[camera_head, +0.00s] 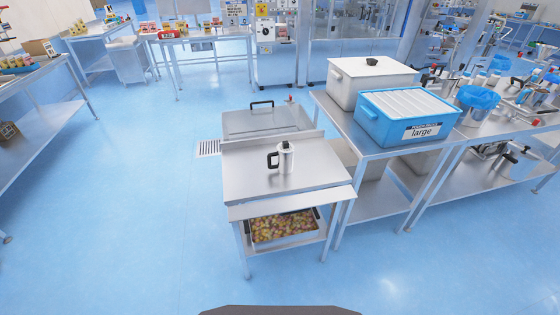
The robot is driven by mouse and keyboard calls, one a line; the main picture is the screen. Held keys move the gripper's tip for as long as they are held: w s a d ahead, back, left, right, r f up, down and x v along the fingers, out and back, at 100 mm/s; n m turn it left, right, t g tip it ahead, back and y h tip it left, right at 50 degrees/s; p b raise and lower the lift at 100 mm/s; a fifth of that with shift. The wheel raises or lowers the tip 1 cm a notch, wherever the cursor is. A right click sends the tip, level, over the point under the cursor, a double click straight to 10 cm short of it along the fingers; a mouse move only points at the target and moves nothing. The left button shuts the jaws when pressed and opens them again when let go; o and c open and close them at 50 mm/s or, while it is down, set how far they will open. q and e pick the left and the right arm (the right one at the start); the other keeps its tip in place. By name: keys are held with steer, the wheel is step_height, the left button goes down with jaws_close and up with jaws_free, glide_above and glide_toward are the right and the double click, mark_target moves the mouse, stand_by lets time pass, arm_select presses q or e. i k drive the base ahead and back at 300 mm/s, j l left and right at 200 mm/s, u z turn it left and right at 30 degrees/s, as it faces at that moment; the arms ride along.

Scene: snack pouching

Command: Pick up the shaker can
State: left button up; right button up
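The shaker can (286,158) is a silver metal cylinder standing upright on the small steel table (244,186). Its black handle points to the left. Nothing touches it. Neither of my grippers shows in the head view. A dark rounded edge at the bottom middle appears to be part of my own body.
A tray of colourful snacks (284,226) sits on the shelf below. A lidded steel unit (262,121) stands behind. To the right, a steel bench holds a white lidded bin (345,88) and a blue "large" box (375,124). The floor (140,230) in front and left is clear.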

mark_target(285, 163)
steer(key=i+j+z, duration=0.2)
steer(key=j+z, duration=0.15)
steer(key=j, duration=0.7)
steer(key=j+z, duration=0.4)
steer(key=j, duration=0.6)
steer(key=i+j, duration=0.05)
